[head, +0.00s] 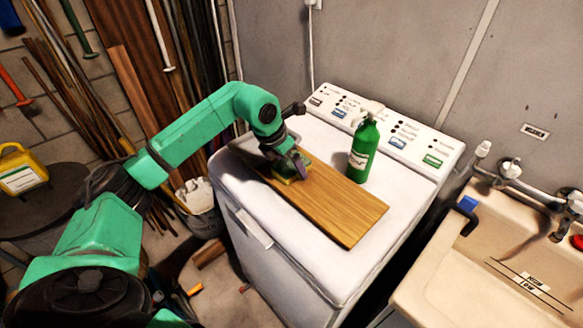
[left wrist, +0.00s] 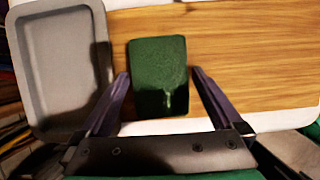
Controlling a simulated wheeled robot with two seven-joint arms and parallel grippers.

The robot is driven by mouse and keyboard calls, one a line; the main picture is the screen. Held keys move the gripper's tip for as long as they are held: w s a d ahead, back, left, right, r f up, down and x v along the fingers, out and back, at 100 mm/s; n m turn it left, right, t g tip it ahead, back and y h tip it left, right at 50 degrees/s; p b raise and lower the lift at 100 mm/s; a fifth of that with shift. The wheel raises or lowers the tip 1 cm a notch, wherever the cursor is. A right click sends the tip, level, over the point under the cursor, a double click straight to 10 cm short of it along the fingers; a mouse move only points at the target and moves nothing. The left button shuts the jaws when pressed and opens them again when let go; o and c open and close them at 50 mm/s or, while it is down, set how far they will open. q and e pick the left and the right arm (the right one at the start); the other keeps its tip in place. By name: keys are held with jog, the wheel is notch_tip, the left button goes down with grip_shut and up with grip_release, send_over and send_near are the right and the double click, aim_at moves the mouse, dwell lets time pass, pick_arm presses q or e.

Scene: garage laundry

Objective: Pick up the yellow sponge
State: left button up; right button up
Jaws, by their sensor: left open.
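The yellow sponge (head: 287,178) lies on a wooden board on top of the white washing machine, with a dark green top face. In the left wrist view the sponge (left wrist: 158,76) shows its green side, between the two fingers. My left gripper (head: 297,160) is over the sponge from above. It is open, with one finger on each side of the sponge in the left wrist view (left wrist: 160,88), with a gap at each side. In the head view the gripper hides part of the sponge. My right gripper is not in view.
The wooden board (head: 340,207) spans the washer top (head: 330,128). A grey tray (left wrist: 62,65) lies beside the sponge. A green spray bottle (head: 363,150) stands behind the board. A sink (head: 480,262) is at the right. The board's right half is clear.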

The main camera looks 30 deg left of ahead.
pick_arm(q)
jog(key=shift+f, duration=0.15)
jog(key=c, duration=1.2)
jog(key=shift+o, duration=0.2)
jog(key=shift+r+p, duration=0.3)
jog(key=shift+r, duration=0.1)
notch_tip(320, 180, up, 9)
jog(key=b, duration=0.2)
notch_tip(320, 180, up, 11)
send_over(290, 164)
jog(key=shift+s+f+p, duration=0.1)
jog(key=shift+p, duration=0.2)
